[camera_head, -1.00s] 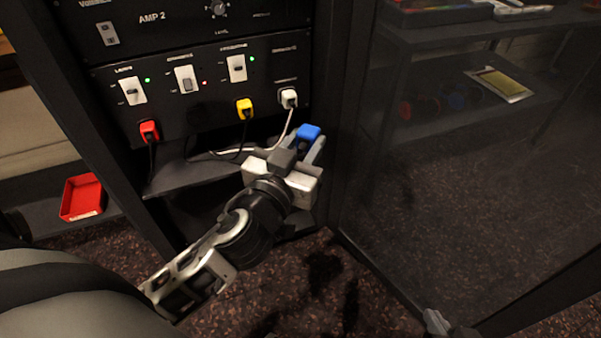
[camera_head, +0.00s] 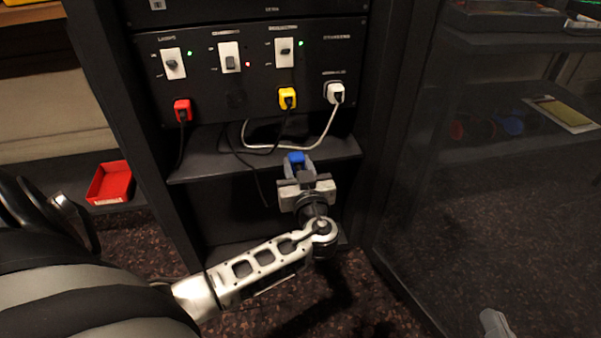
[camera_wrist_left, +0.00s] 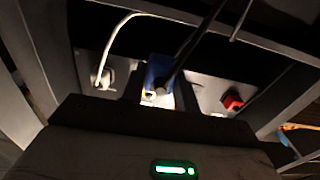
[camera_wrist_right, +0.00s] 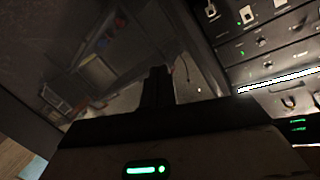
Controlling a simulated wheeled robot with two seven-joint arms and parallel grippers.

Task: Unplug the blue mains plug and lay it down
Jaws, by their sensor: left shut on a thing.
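The blue mains plug (camera_head: 295,158) is out of the panel. My left gripper (camera_head: 297,170) is shut on it and holds it by the front edge of the dark shelf (camera_head: 205,166), below the sockets. The plug also shows between the fingers in the left wrist view (camera_wrist_left: 157,72), with a dark cable running from it. I cannot tell whether it touches the shelf. A dark empty socket (camera_head: 235,101) is in the panel between the red and yellow plugs. My right gripper (camera_wrist_right: 157,85) appears shut and empty in the right wrist view, away from the panel.
A red plug (camera_head: 182,109), a yellow plug (camera_head: 287,98) and a white plug (camera_head: 336,93) sit in the panel. Their cables hang over the shelf. A red tray (camera_head: 110,183) is at the left. The shelf's left part looks free.

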